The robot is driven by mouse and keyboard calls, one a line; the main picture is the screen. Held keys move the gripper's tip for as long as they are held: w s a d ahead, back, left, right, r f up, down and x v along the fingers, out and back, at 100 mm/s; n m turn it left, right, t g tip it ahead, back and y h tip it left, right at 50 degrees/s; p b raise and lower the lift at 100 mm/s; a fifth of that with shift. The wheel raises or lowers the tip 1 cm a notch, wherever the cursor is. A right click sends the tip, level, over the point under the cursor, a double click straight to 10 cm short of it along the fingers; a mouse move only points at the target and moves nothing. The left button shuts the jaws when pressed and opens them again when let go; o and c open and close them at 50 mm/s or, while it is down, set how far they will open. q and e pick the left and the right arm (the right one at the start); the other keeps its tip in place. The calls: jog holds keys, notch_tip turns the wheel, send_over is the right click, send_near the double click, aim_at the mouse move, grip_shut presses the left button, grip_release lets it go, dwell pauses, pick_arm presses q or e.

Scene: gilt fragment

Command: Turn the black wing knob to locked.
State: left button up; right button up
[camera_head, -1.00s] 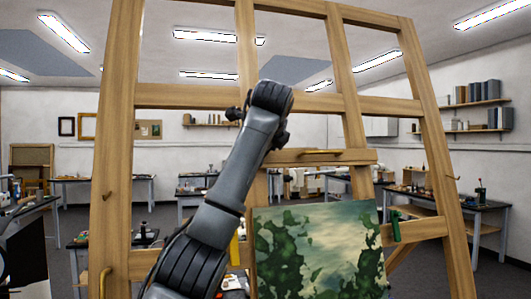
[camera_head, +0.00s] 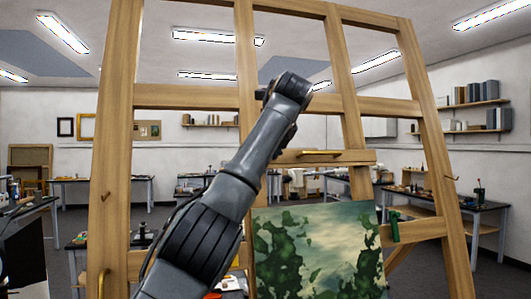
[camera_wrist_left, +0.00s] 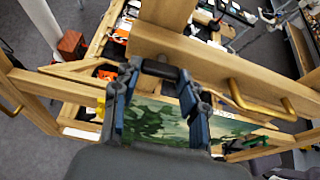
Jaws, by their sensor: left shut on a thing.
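The black wing knob (camera_wrist_left: 160,69) shows in the left wrist view as a short dark bar on the wooden easel, between my fingertips. My left gripper (camera_wrist_left: 158,75) is shut on it, one blue-grey finger at each end. In the head view my left arm reaches up across the easel (camera_head: 120,130); its own links hide the gripper and the knob there. No locked marking can be made out. My right gripper is in neither view.
A brass handle (camera_wrist_left: 262,108) sits on the easel rail right of the gripper. A green and grey painting (camera_head: 320,250) stands on the easel below the arm. A green clamp (camera_head: 395,226) is at its right edge. Workbenches stand behind.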

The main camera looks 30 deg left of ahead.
pick_arm(q)
jog(key=shift+f, duration=0.15)
dwell(0.4)
jog(key=o, duration=1.1)
jog(key=shift+o, duration=0.2)
jog(key=shift+d, duration=0.1)
jog(key=v, duration=1.2)
jog(key=shift+w, duration=0.1)
